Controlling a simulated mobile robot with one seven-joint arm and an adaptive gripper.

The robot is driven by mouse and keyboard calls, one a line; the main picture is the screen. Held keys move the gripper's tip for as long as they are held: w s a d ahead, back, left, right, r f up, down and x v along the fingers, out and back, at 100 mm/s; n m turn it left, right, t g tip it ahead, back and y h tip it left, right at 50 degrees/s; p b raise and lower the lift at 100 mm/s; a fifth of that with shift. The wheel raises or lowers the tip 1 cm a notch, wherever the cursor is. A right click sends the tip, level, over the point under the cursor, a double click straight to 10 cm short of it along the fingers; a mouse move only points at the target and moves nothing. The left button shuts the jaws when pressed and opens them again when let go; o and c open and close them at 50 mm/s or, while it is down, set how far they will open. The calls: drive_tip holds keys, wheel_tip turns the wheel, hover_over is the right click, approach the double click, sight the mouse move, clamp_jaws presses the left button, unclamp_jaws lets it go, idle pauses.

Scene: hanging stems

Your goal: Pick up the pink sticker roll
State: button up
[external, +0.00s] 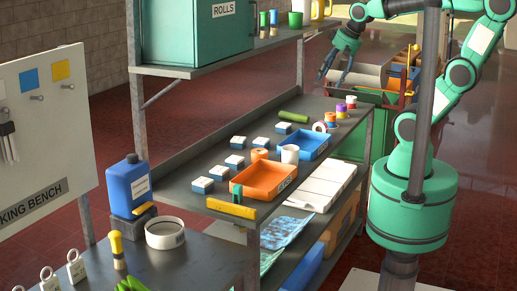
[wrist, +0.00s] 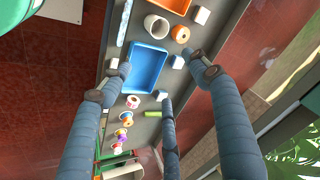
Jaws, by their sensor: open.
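A white roll with a pinkish-red centre (wrist: 132,101) lies on the metal shelf (wrist: 147,130) in the wrist view, near the end of the blue tray (wrist: 148,68). It looks like the pink sticker roll, but its colour is hard to confirm. The external view shows this roll (external: 320,127) near the shelf's far end, beside several small coloured rolls (external: 341,110). My gripper (external: 334,77) is open and empty, high above the far end of the shelf. In the wrist view its spread fingers (wrist: 158,74) frame the tray, with the roll well below them.
An orange tray (external: 266,180), small blue-and-white boxes (external: 235,162) and a green cylinder (external: 293,116) share the shelf. An upper shelf with a green cabinet (external: 195,30) and metal posts (external: 300,65) stand close by. A bin with rolls (external: 362,78) stands behind.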

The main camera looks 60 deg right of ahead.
drive_tip(key=w+d+f+m, duration=0.3)
drive_tip(key=w+d+m, duration=0.4)
drive_tip(key=m, duration=0.1)
drive_tip(key=m+g+p, duration=0.2)
drive_tip(key=m, duration=2.2)
approach(322, 123)
drive_tip(key=shift+s+r, duration=0.1)
drive_tip(key=shift+r, duration=0.25)
drive_tip(key=shift+f, duration=0.1)
drive_tip(key=shift+b+x, duration=0.8)
drive_tip(key=shift+x, duration=3.4)
drive_tip(key=shift+d, duration=0.1)
